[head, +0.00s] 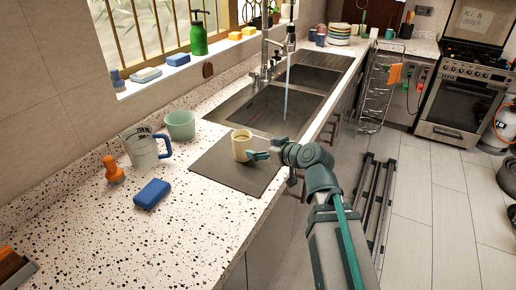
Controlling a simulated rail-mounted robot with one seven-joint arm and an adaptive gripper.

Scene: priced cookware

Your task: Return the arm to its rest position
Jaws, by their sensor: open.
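My arm reaches in from the lower right, over the front edge of the counter. My gripper (262,154) is at its end, just right of a cream mug (241,146). The mug stands upright on a dark grey mat (222,178) on the speckled counter. The gripper's fingers are small in this view and lie close to the mug's right side. I cannot tell whether they touch it.
Floor right of the counter is partly free, beside a dark rack (374,205).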

